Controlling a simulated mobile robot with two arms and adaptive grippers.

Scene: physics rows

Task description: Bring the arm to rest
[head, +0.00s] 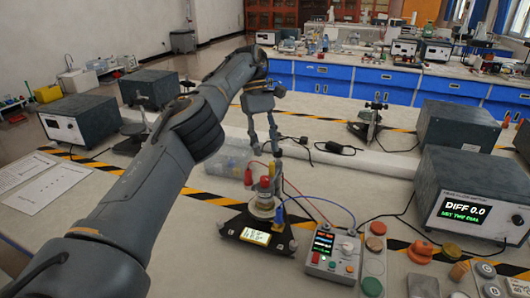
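My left arm reaches in from the lower left of the head view, over the bench (200,225). Its gripper (263,147) points down near the middle of the picture, with its two fingers apart and nothing between them. The fingertips look clear of the stand, though the exact gap cannot be told. My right gripper is not in view.
A grey instrument (455,205) reading "DIFF 0.0" stands at right. A control box (333,256) with buttons sits front centre, beside loose coloured knobs. Dark boxes (85,118) stand at left. Cables cross the bench. Paper sheets (45,185) lie at left.

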